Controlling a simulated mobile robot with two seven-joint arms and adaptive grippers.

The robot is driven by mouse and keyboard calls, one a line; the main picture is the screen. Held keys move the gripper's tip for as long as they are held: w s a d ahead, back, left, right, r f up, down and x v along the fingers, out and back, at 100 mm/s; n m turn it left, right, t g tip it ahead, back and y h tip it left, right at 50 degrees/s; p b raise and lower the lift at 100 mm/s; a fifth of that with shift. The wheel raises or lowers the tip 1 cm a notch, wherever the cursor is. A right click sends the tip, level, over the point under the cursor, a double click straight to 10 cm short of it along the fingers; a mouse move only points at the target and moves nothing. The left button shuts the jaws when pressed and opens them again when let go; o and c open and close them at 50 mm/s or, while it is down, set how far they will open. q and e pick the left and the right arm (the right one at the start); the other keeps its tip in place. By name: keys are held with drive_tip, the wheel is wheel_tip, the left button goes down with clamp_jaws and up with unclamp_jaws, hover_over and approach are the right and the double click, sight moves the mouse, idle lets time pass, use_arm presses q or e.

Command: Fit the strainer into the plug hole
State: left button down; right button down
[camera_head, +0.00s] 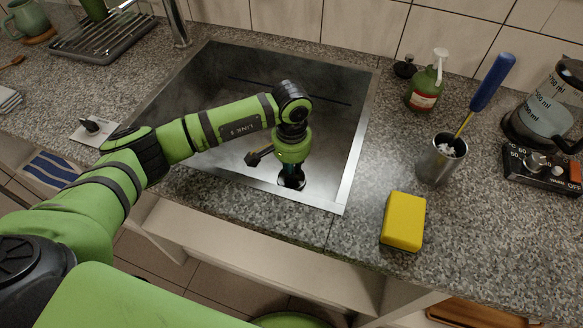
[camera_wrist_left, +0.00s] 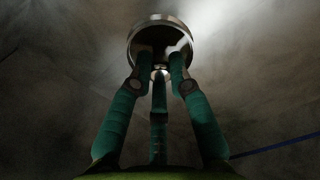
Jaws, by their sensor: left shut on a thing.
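My left gripper (camera_head: 291,184) reaches down into the steel sink (camera_head: 215,85), close to its front edge. In the left wrist view its three dark green fingers (camera_wrist_left: 160,78) are closed together on a small shiny knob. Just beyond the fingertips is a round metal piece (camera_wrist_left: 136,40) with a bright rim and a dark inside, which looks like the strainer. The fingers cover part of it. I cannot make out the plug hole separately, nor whether the strainer touches the sink floor. My right gripper is in neither view.
On the counter right of the sink are a yellow sponge (camera_head: 403,221), a metal cup (camera_head: 437,163) with a blue-handled brush (camera_head: 492,83), and a green soap bottle (camera_head: 424,90). A dish rack (camera_head: 103,42) and tap (camera_head: 177,22) stand behind left. The sink walls surround my gripper.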

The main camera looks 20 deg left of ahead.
use_arm(q)
drive_tip(key=shift+f+b, duration=0.2)
drive_tip(key=shift+b, duration=0.35)
idle(0.5)
drive_tip(key=c, duration=0.6)
unclamp_jaws()
drive_tip(key=shift+r+p, duration=1.8)
drive_tip(key=shift+r, duration=2.2)
